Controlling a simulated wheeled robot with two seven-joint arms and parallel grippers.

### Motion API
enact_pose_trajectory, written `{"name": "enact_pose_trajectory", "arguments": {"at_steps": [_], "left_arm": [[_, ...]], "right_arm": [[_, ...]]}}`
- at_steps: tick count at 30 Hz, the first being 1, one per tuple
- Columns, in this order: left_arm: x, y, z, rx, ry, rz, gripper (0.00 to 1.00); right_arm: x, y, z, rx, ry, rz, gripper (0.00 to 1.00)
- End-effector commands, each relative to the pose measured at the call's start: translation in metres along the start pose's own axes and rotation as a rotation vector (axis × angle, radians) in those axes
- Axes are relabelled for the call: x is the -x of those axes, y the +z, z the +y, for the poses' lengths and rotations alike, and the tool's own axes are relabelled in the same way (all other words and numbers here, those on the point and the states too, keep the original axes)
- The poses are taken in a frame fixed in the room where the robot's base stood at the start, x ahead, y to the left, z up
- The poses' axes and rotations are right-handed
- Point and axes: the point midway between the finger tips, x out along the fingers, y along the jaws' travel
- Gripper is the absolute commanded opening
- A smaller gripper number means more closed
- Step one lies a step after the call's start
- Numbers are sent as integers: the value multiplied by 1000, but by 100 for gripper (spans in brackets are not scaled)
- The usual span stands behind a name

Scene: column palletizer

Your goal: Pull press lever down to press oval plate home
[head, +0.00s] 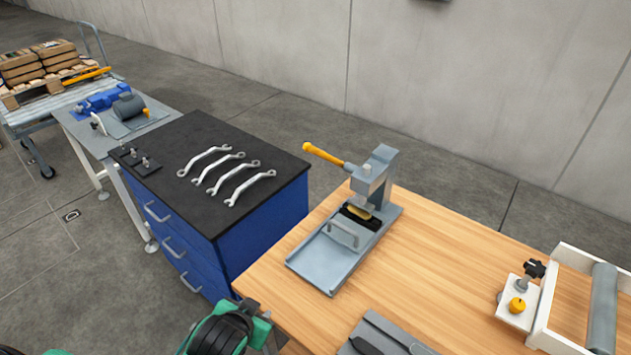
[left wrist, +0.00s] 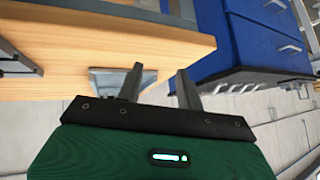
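The press (head: 372,180) is a grey upright frame on a grey base plate (head: 325,262) on the wooden table. Its lever (head: 324,154) has an orange-yellow handle that sticks out to the left, raised slightly at its free end. A yellowish oval plate (head: 358,211) sits in a black holder (head: 372,220) under the ram. A grey U-shaped handle (head: 343,235) stands in front of the holder. My left gripper (left wrist: 158,86) shows two fingers apart with nothing between them, beside the table edge. In the head view only part of my left arm shows at the bottom. My right gripper is not seen.
The wooden table (head: 450,265) also holds a white frame with a grey roller (head: 603,305) and a dark grey tray (head: 372,340). A blue drawer cabinet (head: 262,222) with several wrenches (head: 250,187) stands left of the table, across a narrow gap.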

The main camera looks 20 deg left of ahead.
Motion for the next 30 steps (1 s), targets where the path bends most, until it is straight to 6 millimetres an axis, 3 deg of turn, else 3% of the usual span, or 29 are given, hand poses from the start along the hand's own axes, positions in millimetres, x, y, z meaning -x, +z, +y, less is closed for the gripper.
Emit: {"name": "enact_pose_trajectory", "arguments": {"at_steps": [1, 8, 11, 14, 18, 21, 24, 30], "left_arm": [[3, -29, -8, -12, -32, 88, 37], [6, -130, -25, -92, -148, 438, 37], [16, -180, -29, -150, -197, 622, 37], [36, -237, -27, -237, -246, 841, 37], [78, -310, -11, -411, -299, 1171, 37], [110, -349, 9, -568, -317, 1389, 37], [137, -375, 34, -755, -319, 1583, 37], [167, -398, 86, -1218, -268, 1866, 37]], "right_arm": [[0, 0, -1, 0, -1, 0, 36], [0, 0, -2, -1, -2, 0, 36], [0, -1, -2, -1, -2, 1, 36], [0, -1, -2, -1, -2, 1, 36], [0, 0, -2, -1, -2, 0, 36], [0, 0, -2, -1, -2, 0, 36], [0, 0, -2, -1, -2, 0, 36], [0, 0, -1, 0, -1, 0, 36]]}}
